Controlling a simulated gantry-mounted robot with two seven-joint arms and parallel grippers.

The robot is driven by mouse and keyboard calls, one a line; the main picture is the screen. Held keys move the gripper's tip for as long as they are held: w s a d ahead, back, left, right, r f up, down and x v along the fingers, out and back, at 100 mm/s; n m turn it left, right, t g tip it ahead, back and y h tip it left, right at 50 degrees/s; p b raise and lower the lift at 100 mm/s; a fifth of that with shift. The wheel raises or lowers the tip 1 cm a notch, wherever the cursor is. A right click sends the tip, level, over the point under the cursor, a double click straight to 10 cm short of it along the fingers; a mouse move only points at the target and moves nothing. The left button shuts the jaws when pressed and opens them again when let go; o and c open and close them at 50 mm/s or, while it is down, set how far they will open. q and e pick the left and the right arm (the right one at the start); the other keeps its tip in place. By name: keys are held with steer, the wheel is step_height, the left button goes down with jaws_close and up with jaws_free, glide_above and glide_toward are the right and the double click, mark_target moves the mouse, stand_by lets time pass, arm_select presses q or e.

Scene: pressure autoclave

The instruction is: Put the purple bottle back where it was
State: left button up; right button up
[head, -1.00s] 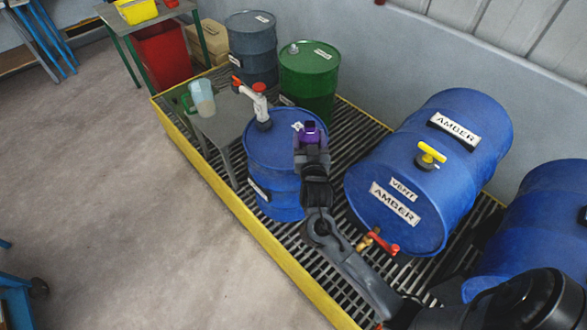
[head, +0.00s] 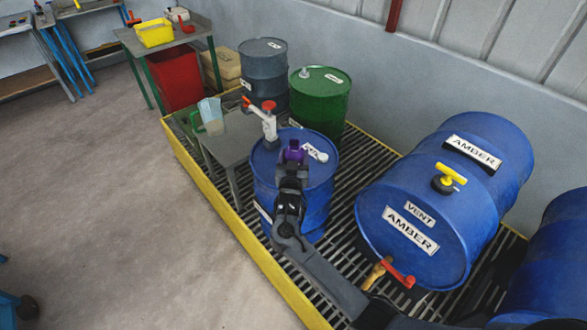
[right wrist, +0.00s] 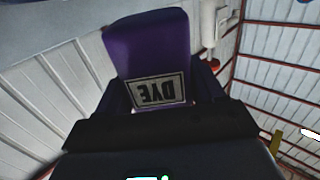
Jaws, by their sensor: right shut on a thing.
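The purple bottle (head: 292,152) is in my right gripper (head: 291,168), over the top of the upright blue drum (head: 262,180). In the right wrist view the bottle (right wrist: 150,55) fills the space in front of the gripper, and its DYE label reads upside down. My right gripper is shut on the bottle. I cannot tell whether the bottle touches the drum lid. My left gripper is not in view.
A pump with a red cap (head: 268,112) stands on the upright drum. A small grey table (head: 232,140) with a jug (head: 210,112) is left of it. A green drum (head: 319,100) stands behind. A large blue AMBER drum (head: 440,205) lies at right.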

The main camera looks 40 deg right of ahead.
steer(key=shift+w+f, duration=0.15)
steer(key=shift+f, duration=0.1)
step_height(320, 180, down, 3)
steer(key=shift+b, duration=0.6)
steer(key=shift+f, duration=0.35)
steer(key=shift+f, duration=0.15)
steer(key=o, duration=1.3)
steer(key=shift+c, duration=0.2)
